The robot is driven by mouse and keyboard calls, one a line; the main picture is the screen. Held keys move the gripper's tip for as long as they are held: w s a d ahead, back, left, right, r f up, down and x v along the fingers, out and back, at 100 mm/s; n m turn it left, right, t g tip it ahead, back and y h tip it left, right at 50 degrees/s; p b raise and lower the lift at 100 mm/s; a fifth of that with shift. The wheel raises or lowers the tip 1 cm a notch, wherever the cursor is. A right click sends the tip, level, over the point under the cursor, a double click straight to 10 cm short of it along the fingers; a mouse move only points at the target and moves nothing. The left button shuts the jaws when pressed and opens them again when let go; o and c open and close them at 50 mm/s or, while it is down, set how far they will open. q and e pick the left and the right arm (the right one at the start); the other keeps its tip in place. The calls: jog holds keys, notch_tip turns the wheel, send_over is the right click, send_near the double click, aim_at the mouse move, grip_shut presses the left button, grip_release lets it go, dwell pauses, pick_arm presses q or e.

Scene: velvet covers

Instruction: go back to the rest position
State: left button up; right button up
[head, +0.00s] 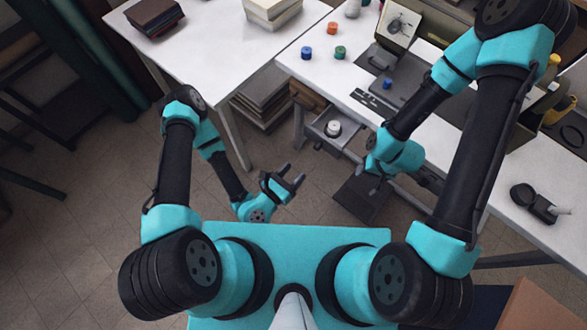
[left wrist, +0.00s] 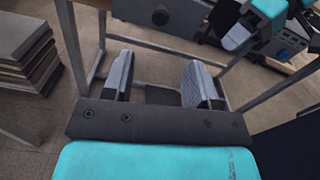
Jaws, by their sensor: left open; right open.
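My left gripper (head: 291,177) is open and empty in the head view, above the floor in front of the tables. In the left wrist view its two fingers (left wrist: 158,82) stand apart with nothing between them. My right gripper (head: 375,180) is in front of the right table, close to the open drawer. Its fingers are small and partly hidden by its wrist in the head view. Part of my right gripper also shows at the upper right of the left wrist view (left wrist: 240,35).
The open drawer (head: 318,124) holds a white round item (head: 333,128). Blue, green and orange small items stand on the right white table (head: 425,113). The left white table (head: 205,62) carries book stacks. More stacked books (head: 262,103) are below. Floor is free around my left gripper.

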dwell(0.3)
pick_arm(q)
jog(key=s+r+m+g+h, duration=0.6)
jog(key=s+m+g+h, duration=0.2)
jog(key=m+g, duration=0.4)
jog(key=s+a+f+m+g+y, duration=0.2)
jog(key=s+a+m+g+y, duration=0.1)
jog(key=a+m+g+y, duration=0.25)
jog(key=s+a+f+m+g+y, duration=0.2)
jog(key=a+f+m+g+y, duration=0.15)
jog(key=a+m+y, duration=0.2)
jog(key=w+a+f+m+t+y, duration=0.1)
jog(key=w+a+m+t+y, duration=0.1)
jog(key=w, duration=0.5)
jog(key=w+a+f+m+t+y, duration=0.1)
jog(key=w+a+m+t+y, duration=0.1)
jog(key=w+a+t, duration=0.3)
jog(key=w+a+m, duration=0.1)
jog(key=w+a, duration=0.1)
jog(key=w, duration=0.1)
jog(key=shift+a+t, duration=0.25)
jog(key=shift+t, duration=0.05)
